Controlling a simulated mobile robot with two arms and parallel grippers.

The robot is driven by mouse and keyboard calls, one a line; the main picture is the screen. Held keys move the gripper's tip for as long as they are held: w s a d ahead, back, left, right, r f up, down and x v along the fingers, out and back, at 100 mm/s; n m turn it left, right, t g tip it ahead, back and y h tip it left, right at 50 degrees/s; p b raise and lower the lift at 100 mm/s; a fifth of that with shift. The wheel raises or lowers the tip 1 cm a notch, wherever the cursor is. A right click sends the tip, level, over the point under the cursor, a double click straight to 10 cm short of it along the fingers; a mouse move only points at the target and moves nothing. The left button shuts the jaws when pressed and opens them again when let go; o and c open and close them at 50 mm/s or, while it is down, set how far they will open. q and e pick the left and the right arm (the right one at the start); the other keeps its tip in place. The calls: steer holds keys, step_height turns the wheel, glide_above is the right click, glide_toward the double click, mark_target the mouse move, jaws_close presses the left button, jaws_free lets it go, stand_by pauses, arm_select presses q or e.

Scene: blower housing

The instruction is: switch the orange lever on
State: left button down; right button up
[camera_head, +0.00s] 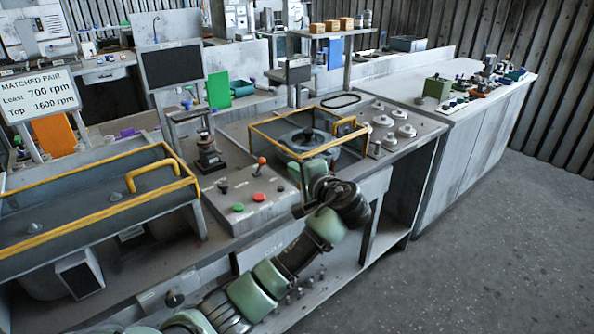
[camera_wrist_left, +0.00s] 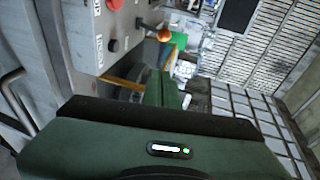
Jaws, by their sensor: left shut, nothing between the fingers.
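The orange lever (camera_head: 261,160) has an orange ball on a short stalk. It stands up from the far right part of a grey control box (camera_head: 270,212), leaning slightly. The box also bears a red button (camera_head: 258,197), a green button (camera_head: 238,208) and a dark knob (camera_head: 222,187). In the left wrist view the orange lever (camera_wrist_left: 163,35) shows clear of my gripper, near the top middle. My left gripper (camera_head: 299,172) is shut and empty, to the right of the lever and apart from it. My right gripper is not in view.
A yellow-railed blower housing (camera_head: 310,138) stands just behind my left gripper. A larger yellow-railed guard (camera_head: 90,195) is to the left. A dark post device (camera_head: 208,152) stands behind the control box. Open floor (camera_head: 500,230) lies to the right.

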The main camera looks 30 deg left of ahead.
arm_select(q)
steer(key=x, duration=0.5)
steer(key=shift+w+a+p, duration=0.15)
steer(key=shift+a+p, duration=0.2)
steer(key=shift+a, duration=0.05)
steer(key=shift+s+a+f+p, duration=0.15)
steer(key=shift+a+p, duration=0.1)
steer(key=shift+a, duration=0.3)
steer(key=shift+s+a+f+p, duration=0.1)
steer(key=shift+s+a+p, duration=0.1)
steer(key=shift+a, duration=0.35)
steer(key=shift+s+a+f, duration=0.1)
steer(key=shift+a+f, duration=0.1)
steer(key=shift+a, duration=0.4)
steer(key=shift+r, duration=0.1)
